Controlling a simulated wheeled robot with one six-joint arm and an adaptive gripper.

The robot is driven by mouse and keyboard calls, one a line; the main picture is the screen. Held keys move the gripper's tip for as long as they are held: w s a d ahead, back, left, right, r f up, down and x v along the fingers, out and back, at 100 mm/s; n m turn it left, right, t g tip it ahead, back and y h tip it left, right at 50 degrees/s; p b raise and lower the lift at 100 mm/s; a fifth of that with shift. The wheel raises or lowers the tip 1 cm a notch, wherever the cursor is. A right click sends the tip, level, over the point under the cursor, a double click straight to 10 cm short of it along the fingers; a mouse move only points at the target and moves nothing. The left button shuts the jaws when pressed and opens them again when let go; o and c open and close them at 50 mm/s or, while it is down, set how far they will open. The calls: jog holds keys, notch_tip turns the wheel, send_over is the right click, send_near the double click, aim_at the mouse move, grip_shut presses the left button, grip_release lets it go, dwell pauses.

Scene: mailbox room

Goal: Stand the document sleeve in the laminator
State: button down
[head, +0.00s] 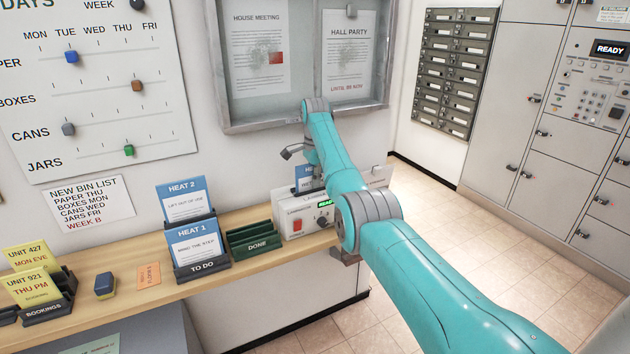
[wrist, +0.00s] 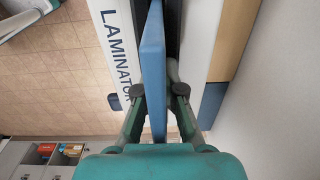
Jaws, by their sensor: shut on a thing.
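My gripper (wrist: 158,89) is shut on a blue document sleeve (wrist: 153,60), one finger on each side of it. The sleeve is edge-on in the wrist view and lines up with the dark slot of the white laminator (wrist: 117,60). In the head view the laminator (head: 290,226) sits at the shelf's right end, with a red switch and a green lit display. The sleeve's blue upper part (head: 304,180) shows upright at the laminator, partly hidden by my arm. I cannot tell how deep its lower edge is.
Left of the laminator, the green DONE rack (head: 255,240) looks empty. The TO DO rack (head: 203,269) holds the HEAT 1 sleeve (head: 196,242), with HEAT 2 (head: 186,200) behind. A notice board (head: 262,122) hangs above. Open tiled floor (head: 430,215) lies right of the shelf.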

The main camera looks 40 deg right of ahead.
jog(key=shift+s+a+f, duration=0.15)
jog(key=shift+s+f, duration=0.05)
jog(key=shift+f, duration=0.85)
jog(key=c, duration=1.3)
grip_release()
jog(key=shift+o, duration=0.4)
jog(key=shift+f, duration=0.1)
jog(key=shift+w+f, duration=0.1)
notch_tip(320, 180, up, 13)
jog(key=shift+w+f, duration=0.1)
